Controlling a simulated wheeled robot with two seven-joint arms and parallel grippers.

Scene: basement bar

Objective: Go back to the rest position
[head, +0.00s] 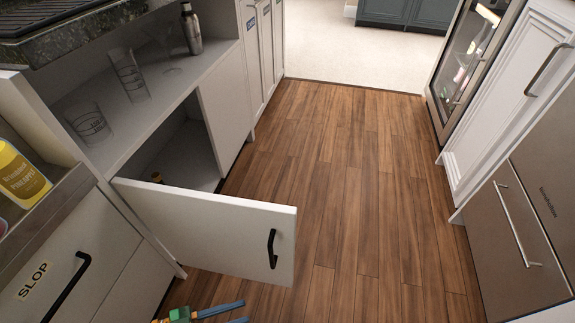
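My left gripper (240,312) shows at the bottom edge of the head view, low in front of the open white cabinet door (210,225). Its two blue fingers are spread apart with nothing visible between them. Part of it is cut off by the frame. My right gripper is out of view. The door with its black handle (272,248) stands swung out over the wooden floor, apart from the gripper in the picture.
Glasses (128,75) and a steel shaker (191,28) stand on the shelf at left. A yellow bottle (22,175) sits at far left. The wood floor (345,180) is clear up to the right-hand cabinets (505,75).

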